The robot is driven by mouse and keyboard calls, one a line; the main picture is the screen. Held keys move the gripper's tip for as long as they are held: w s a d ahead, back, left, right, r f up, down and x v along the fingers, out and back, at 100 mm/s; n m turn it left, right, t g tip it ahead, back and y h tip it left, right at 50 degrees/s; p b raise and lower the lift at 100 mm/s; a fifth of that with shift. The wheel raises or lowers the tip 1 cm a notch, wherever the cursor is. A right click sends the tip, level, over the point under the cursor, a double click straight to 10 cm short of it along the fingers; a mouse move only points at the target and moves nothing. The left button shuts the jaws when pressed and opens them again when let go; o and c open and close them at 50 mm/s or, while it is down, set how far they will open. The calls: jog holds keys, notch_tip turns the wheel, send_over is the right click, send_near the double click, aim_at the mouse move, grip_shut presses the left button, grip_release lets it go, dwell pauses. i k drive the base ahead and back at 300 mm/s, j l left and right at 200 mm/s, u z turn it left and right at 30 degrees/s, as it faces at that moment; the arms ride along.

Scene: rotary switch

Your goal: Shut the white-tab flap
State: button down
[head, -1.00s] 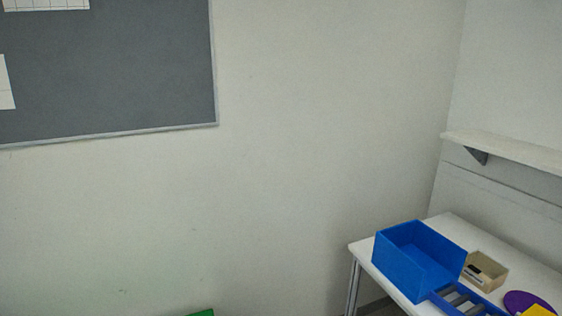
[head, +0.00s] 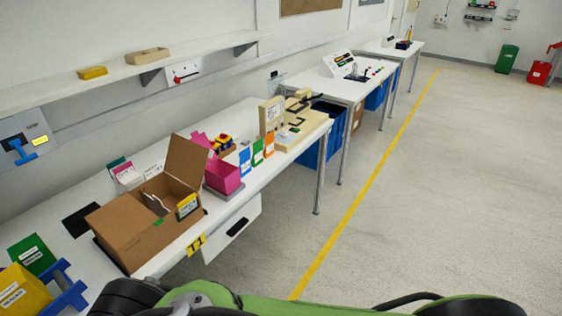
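A brown cardboard box (head: 125,245) stands on the near white bench in the head view. One of its flaps (head: 187,160) stands upright at the far right side. The left part of its top looks covered by a flap (head: 118,215). Through the opening I see a yellow-labelled item (head: 187,206) and a pale item (head: 155,203). A small green mark shows on the box's front wall. I cannot make out a white tab on either flap. My gripper is not in view; only green and black parts of my own body show along the bottom edge.
The white bench (head: 75,260) carries a pink bin (head: 222,177), coloured cards and a beige machine (head: 271,117). A white drawer (head: 232,230) sticks out under its front edge. Yellow and blue items stand at lower left. The floor (head: 420,210) on the right is clear.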

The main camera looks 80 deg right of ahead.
aim_at(186, 160)
jog(key=z, duration=2.15)
jog(key=i+l, duration=0.15)
jog(key=i, duration=0.4)
jog(key=i+l, duration=0.2)
jog(key=i, duration=0.4)
jog(key=j+u, duration=0.05)
